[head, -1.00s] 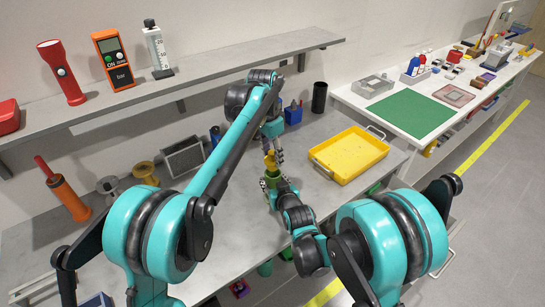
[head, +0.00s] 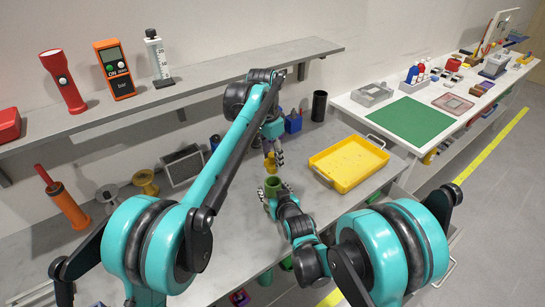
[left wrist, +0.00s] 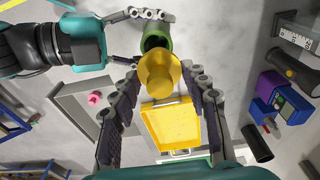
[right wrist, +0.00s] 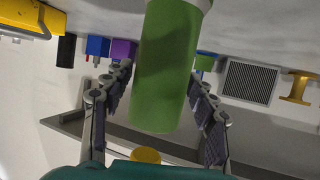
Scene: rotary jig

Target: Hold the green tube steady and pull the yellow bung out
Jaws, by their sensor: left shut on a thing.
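The yellow bung (head: 272,185) is held by my left gripper (head: 272,154), whose fingers are shut around it. In the left wrist view the bung (left wrist: 160,78) sits between the two fingers, with the green tube (left wrist: 157,41) just beyond it. The tube's dark open mouth shows, so the bung is out of it. In the head view the tube (head: 281,190) is partly hidden by the bung and my right gripper (head: 278,197). In the right wrist view the tube (right wrist: 166,65) stands between the right gripper's fingers, which close on its sides.
A yellow tray (head: 348,160) lies to the right on the grey bench. Spools (head: 145,182) and an orange pump (head: 66,202) are at the left. A shelf (head: 200,92) runs above the back.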

